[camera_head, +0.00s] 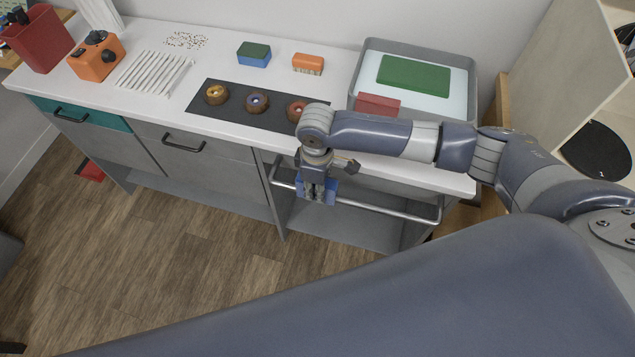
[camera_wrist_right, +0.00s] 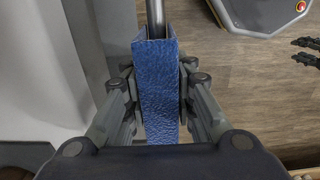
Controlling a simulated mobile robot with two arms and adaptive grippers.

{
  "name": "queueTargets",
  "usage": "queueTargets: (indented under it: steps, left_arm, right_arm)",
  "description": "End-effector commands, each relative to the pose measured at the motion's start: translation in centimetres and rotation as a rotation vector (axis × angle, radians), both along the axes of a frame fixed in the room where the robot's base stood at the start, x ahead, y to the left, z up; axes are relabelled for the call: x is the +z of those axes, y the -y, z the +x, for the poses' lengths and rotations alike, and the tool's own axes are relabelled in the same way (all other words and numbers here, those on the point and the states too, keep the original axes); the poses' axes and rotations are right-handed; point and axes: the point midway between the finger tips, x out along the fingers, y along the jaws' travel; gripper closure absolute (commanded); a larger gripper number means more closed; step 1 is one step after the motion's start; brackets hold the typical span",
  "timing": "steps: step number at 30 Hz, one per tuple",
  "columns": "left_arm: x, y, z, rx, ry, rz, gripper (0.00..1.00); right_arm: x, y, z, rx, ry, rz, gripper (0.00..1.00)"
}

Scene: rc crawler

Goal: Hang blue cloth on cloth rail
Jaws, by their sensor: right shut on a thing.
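The blue cloth (camera_wrist_right: 160,90) lies folded over the cloth rail (camera_wrist_right: 155,15) in the right wrist view, and the rail runs into the open end of its fold. My right gripper (camera_wrist_right: 160,100) is shut on the cloth, with a finger on each side. In the head view this gripper (camera_head: 318,198) points down at the rail (camera_head: 390,213) on the cabinet front. Parts of the blue cloth (camera_head: 331,190) show beside the fingers; the rest is hidden. Dark fingers at the right edge of the right wrist view look like my left gripper (camera_wrist_right: 305,51), cut off by the frame.
The white counter (camera_head: 225,65) above the rail holds a grey tray (camera_head: 472,95) with a green pad (camera_head: 413,75), a dark mat (camera_head: 212,108) with round pieces, two sponges and an orange box (camera_head: 97,58).

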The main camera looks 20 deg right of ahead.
Motion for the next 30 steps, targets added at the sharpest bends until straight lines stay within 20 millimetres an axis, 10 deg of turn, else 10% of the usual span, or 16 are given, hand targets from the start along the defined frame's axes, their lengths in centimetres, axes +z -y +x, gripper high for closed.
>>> queueTargets:
  steps: [30]
  left_arm:
    - [-1.9,0.0,0.0,0.0,-0.001,0.0,0.6]
  right_arm:
    - [-4.8,0.0,0.0,-0.001,-0.001,0.001,0.99]
